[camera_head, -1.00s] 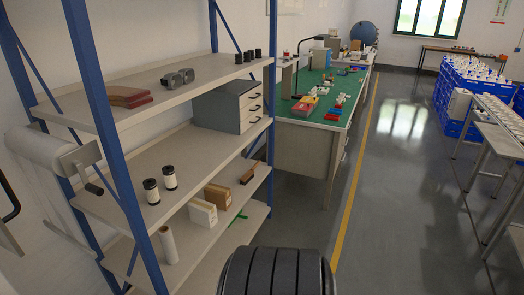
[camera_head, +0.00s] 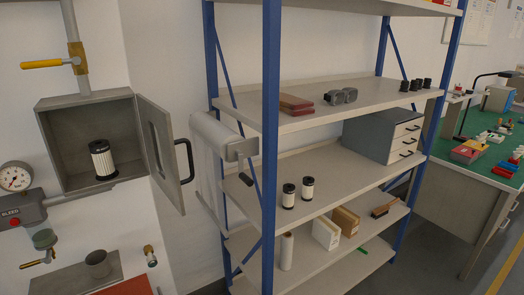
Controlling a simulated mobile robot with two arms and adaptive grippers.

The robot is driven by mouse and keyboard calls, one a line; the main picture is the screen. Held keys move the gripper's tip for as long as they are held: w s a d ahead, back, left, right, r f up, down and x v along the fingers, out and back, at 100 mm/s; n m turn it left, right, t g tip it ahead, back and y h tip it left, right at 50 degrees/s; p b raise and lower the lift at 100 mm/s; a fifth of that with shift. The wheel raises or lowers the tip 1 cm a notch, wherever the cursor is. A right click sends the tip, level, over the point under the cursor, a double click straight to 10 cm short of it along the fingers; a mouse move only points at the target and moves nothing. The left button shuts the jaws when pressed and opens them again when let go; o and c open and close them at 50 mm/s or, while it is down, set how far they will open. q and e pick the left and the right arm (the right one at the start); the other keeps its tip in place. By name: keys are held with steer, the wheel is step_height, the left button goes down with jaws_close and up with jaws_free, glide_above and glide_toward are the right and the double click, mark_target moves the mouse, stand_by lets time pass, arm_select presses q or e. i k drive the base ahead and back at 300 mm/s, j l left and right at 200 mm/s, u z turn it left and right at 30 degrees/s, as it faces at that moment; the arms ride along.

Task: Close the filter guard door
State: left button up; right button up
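The filter guard door (camera_head: 161,150) is a grey panel with a window and a black handle (camera_head: 184,161). It stands open, swung out to the right of the grey wall box (camera_head: 85,103). Inside the box a white filter cartridge with black ends (camera_head: 102,160) stands upright on the box floor. Neither of my grippers shows in the head view.
A blue-posted shelf rack (camera_head: 270,150) stands right of the door, with a paper roll holder (camera_head: 222,140) near its left post. A gauge (camera_head: 14,177), a bleed unit (camera_head: 14,213) and a yellow-handled valve (camera_head: 45,64) are on the wall. Two spare filters (camera_head: 288,196) stand on the shelf.

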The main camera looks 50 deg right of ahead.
mark_target(151, 115)
steer(key=l, duration=1.45)
steer(key=k, duration=0.65)
